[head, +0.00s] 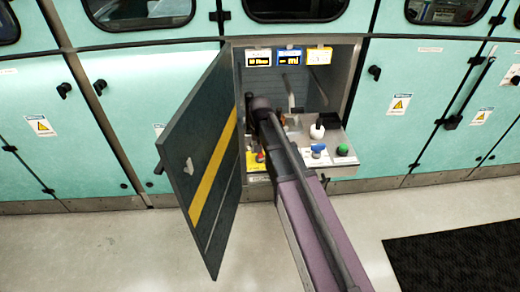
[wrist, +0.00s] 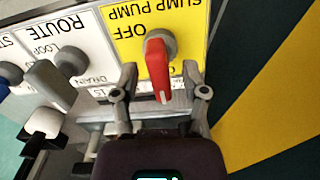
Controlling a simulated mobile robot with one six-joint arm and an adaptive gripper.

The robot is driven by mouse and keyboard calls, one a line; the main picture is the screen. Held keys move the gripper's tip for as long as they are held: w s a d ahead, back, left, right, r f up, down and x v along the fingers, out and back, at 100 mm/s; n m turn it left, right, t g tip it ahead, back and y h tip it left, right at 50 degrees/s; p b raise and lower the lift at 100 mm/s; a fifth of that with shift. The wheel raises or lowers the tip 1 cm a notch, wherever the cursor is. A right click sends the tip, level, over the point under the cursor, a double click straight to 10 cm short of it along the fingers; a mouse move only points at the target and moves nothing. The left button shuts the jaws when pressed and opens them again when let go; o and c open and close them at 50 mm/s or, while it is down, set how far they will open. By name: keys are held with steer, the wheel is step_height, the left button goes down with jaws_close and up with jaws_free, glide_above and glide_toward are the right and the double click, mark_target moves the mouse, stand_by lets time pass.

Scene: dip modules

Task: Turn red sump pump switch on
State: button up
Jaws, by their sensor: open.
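The red sump pump switch (wrist: 157,68) is a red lever on a grey round base, on a yellow panel (wrist: 118,38) that reads SUMP PUMP upside down in the wrist view. OFF is printed beside its base; another label lies partly hidden by the lever. The lever points down the picture, toward my gripper. My gripper (wrist: 160,72) is open, one finger on each side of the lever, with gaps visible on both sides. In the head view the red switch (head: 261,157) is small beside my arm, and my gripper is mostly hidden.
An open dark door (head: 205,165) with a yellow stripe stands close on the left. A ROUTE panel (wrist: 78,28) with a grey lever (wrist: 50,80) lies beside the yellow panel. Green (head: 342,149) and blue (head: 319,148) knobs sit right of my arm.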

steer(key=m, duration=0.7)
steer(key=shift+m, duration=0.4)
steer(key=shift+r+p, duration=0.35)
step_height(320, 180, up, 13)
steer(key=p, duration=1.3)
steer(key=s+d+n, duration=0.4)
steer(key=s+d, duration=0.1)
steer(key=s, duration=0.3)
steer(key=s+d+r+n+p, duration=0.1)
steer(key=s+d+n, duration=0.4)
steer(key=s, duration=0.3)
steer(key=shift+r+p, duration=0.3)
